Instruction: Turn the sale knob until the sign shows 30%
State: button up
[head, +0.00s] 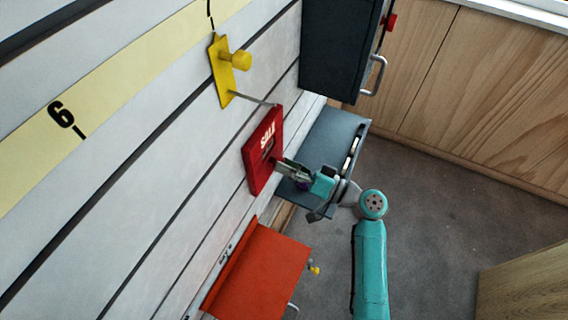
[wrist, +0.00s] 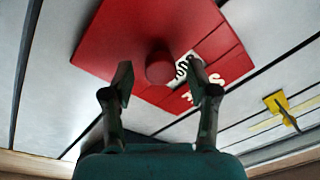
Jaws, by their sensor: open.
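The red sale sign (head: 262,150) hangs on the white slatted wall, with white lettering on its upper part. In the wrist view the sign (wrist: 120,40) fills the upper middle, and a round red knob (wrist: 160,68) stands out from it. My gripper (wrist: 164,80) is open, with one finger on each side of the knob and a gap at both sides. In the head view my gripper (head: 280,165) is at the sign's lower right and hides the knob. The number on the sign cannot be read in either view.
A yellow wall hook (head: 222,70) is above the sign. A dark cabinet (head: 340,45) with a handle is at the upper right. A grey shelf (head: 335,140) is behind my gripper, and an orange shelf (head: 262,270) is below. Open grey floor (head: 430,190) lies to the right.

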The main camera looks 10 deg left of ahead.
jog(key=v, duration=1.1)
jog(key=s+f+m+t+h, duration=0.4)
jog(key=s+f+m+h, duration=0.3)
jog(key=f, duration=0.6)
jog(key=s+d+f+m+h, duration=0.1)
jog(key=s+d+f+h, duration=0.15)
jog(key=s, duration=0.25)
jog(key=s+d+f+h, duration=0.2)
jog(key=s+h, duration=0.1)
jog(key=s, duration=0.2)
jog(key=s+d+r+t+h, duration=0.1)
jog(key=s+d+r+h, duration=0.2)
jog(key=s, duration=0.4)
jog(key=s+d+r+n+t+h, duration=0.1)
jog(key=s+d+r, duration=0.1)
jog(key=s+r, duration=0.4)
jog(key=s+d+r+n+t+h, duration=0.1)
jog(key=s+d+r+n+t, duration=0.1)
jog(key=s+r, duration=0.3)
notch_tip(320, 180, up, 3)
jog(key=shift+s+d, duration=0.35)
jog(key=shift+s, duration=0.05)
